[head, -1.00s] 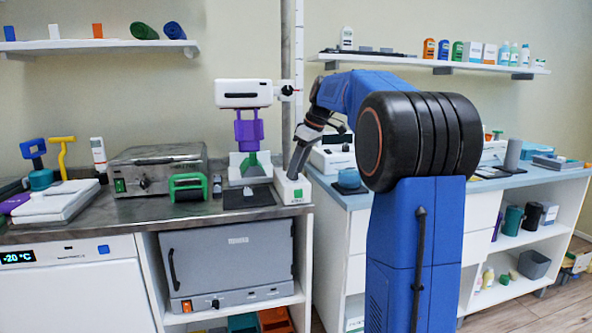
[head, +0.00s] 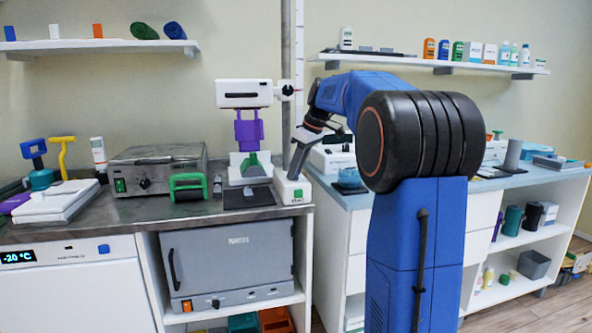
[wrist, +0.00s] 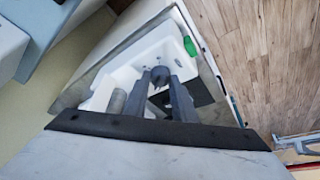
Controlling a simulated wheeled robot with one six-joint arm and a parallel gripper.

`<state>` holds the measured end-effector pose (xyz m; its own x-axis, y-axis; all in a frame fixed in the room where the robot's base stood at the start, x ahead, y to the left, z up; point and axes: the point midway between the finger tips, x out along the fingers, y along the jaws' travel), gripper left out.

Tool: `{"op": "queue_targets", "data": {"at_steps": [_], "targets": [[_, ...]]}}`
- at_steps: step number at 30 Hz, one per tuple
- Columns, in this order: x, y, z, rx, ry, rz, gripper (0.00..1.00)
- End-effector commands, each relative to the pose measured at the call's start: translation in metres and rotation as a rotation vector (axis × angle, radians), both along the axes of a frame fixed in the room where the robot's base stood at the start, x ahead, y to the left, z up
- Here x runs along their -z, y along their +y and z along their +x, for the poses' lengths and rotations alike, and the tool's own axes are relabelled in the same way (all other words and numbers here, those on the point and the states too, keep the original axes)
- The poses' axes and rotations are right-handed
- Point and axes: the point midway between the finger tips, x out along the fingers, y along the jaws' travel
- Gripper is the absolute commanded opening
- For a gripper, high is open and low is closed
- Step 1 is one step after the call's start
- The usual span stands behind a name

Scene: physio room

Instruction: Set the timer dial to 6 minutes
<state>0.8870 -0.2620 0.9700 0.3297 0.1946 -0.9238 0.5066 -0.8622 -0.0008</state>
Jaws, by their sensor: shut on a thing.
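The timer is a white box (head: 282,187) with a green patch on its front, at the right end of the steel counter. My gripper (head: 292,176) reaches down from the right onto the top of this box. In the wrist view the white box (wrist: 150,57) lies under my gripper (wrist: 161,78), with its green patch (wrist: 190,46) to the right. The two grey fingers are shut on a small dark round dial (wrist: 160,72). The fingers hide most of the dial. Its pointer and minute marks cannot be read.
A white stand with a purple holder (head: 249,130) and a dark flat pad (head: 262,197) are just left of the timer. A steel hotplate unit (head: 158,168) and a green-handled thing (head: 188,186) stand further left. A vertical pole (head: 286,80) rises behind.

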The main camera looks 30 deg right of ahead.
Motion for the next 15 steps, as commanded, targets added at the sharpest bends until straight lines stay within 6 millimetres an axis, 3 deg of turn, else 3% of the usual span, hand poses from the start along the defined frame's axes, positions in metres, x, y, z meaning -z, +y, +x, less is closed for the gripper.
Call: {"op": "queue_targets", "data": {"at_steps": [15], "targets": [[-0.0006,0.0042,-0.0014,0.417,-0.002,-0.002,0.02]]}}
